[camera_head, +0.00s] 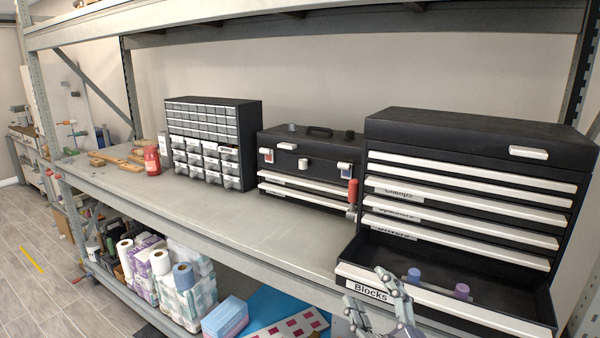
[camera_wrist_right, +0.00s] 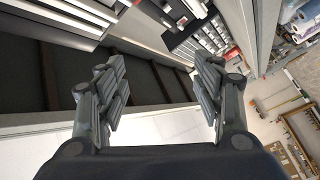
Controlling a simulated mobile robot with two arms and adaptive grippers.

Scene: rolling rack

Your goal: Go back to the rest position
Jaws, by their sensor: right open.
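My right gripper (camera_head: 368,293) is at the bottom of the head view, in front of the open drawer labelled Blocks. Its two fingers stand apart. In the right wrist view my gripper (camera_wrist_right: 160,80) is open, with nothing between the fingers. The Blocks drawer (camera_head: 450,293) is pulled out of the large black tool chest (camera_head: 470,128). My left gripper is not in view.
The rack shelf (camera_head: 250,215) carries a small-parts cabinet (camera_head: 248,118), a black toolbox (camera_head: 310,165) and a red bottle (camera_head: 152,160). Paper rolls (camera_head: 160,263) and boxes sit on the lower shelf. The shelf is clear in front of the cabinet. Open floor (camera_head: 35,285) lies at the left.

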